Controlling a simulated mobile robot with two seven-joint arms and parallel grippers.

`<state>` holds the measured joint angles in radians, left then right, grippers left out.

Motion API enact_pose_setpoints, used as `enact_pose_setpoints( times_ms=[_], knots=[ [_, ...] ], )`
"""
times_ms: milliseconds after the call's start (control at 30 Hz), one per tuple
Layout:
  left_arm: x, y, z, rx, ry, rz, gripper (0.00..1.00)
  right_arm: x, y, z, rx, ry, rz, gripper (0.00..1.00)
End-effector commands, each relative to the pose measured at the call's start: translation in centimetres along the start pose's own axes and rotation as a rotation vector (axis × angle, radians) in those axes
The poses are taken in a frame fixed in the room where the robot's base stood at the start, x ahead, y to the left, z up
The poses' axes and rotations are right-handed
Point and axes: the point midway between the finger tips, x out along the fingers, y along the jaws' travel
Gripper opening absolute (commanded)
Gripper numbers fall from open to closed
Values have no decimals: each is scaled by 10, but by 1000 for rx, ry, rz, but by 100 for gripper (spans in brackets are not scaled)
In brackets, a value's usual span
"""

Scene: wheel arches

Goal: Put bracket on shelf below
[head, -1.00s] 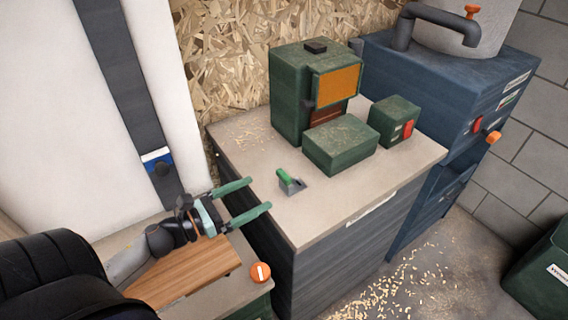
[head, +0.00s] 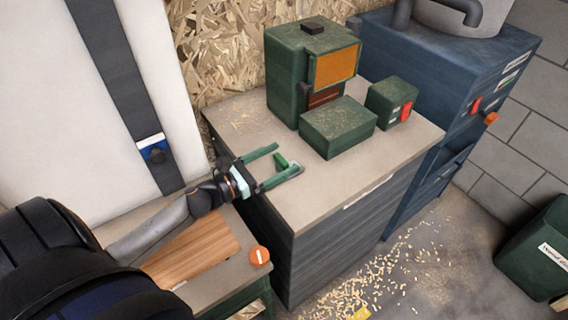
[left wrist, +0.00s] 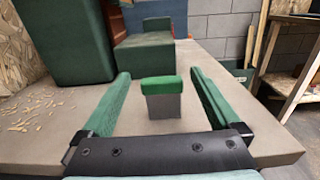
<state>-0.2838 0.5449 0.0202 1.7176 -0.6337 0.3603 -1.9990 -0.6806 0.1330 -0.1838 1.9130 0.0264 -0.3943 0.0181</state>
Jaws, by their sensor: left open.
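The bracket (head: 282,161) is a small piece with a green top and a grey lower part. It stands on the grey cabinet top (head: 350,185), near its left side. My left gripper (head: 288,158) is open and low over the cabinet top, with its green fingers on either side of the bracket. In the left wrist view the bracket (left wrist: 162,98) stands upright between the two fingers, with a gap on both sides. Its grey base is partly hidden by a finger in the head view. My right gripper is not in view.
A green machine (head: 310,75) and green boxes (head: 338,127) stand behind the bracket. A lower bench at the left bears a wooden board (head: 195,245) and an orange knob (head: 259,256). A blue cabinet (head: 460,75) stands at the right. Shavings (head: 370,270) lie on the floor.

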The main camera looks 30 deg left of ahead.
Motion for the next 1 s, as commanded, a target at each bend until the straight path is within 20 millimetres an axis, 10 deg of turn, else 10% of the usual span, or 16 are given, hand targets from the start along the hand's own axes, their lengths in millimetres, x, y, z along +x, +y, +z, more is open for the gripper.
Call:
enact_pose_setpoints(
  times_ms=[600, 1000],
  knots=[
    [41, -2, -4, 0, 0, 0, 96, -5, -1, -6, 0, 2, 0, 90],
    [41, -2, -4, 0, 0, 0, 51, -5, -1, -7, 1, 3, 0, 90]
  ],
)
